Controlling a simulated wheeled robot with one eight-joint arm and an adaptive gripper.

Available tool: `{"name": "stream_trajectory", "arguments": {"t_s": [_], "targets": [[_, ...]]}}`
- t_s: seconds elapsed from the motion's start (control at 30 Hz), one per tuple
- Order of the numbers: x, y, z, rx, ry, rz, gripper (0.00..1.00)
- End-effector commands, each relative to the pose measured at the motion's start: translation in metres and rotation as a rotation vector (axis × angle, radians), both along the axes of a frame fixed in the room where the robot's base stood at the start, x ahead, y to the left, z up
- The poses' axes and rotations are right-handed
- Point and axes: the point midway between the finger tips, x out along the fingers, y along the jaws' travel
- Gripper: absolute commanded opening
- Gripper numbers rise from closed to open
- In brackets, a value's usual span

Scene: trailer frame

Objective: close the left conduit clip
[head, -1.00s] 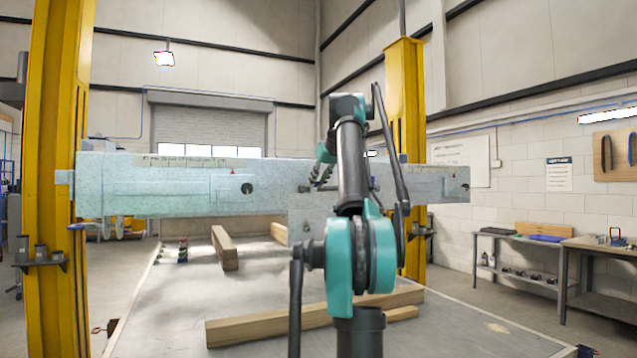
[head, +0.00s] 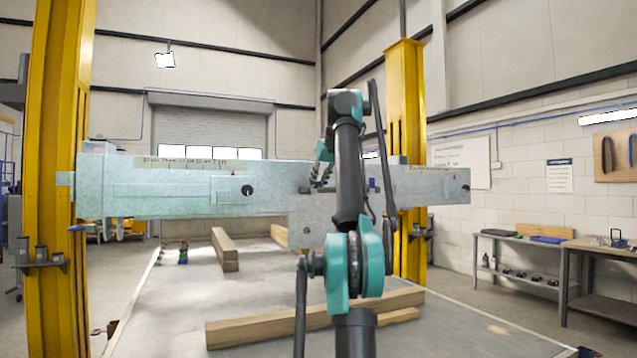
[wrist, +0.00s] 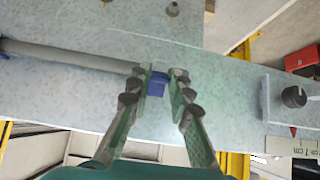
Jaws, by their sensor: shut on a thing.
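In the wrist view my gripper (wrist: 163,76) has its two ridged fingers closed around a blue clip (wrist: 157,88) on the face of the grey beam (wrist: 225,95). A grey conduit (wrist: 70,54) runs along the beam from the left edge to the fingers, which hide part of the clip. I cannot tell whether its latch is closed. Another blue piece (wrist: 4,57) sits on the conduit at the left edge. In the head view my gripper (head: 319,182) is at the beam's middle, and my arm hides much of the conduit there.
Yellow posts (head: 409,120) stand at both sides. Timber blocks (head: 285,318) lie on the platform below. A workbench (head: 530,262) stands at the right.

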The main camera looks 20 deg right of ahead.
Motion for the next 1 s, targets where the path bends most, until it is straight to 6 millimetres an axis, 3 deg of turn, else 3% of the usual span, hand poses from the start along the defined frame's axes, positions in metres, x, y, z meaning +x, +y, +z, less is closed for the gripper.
{"name": "stream_trajectory", "arguments": {"t_s": [0.23, 0.27, 0.4, 1.0], "targets": [[0.0007, -0.0001, 0.0001, 0.0, -0.002, 0.0, 0.0], [0.0007, -0.0001, 0.0001, 0.0, -0.002, 0.0, 0.22], [0.0005, 0.0, 0.0001, 0.0, -0.001, 0.0, 0.39], [-0.0002, 0.0001, 0.0004, 0.0, -0.006, 0.0, 0.4]]}}
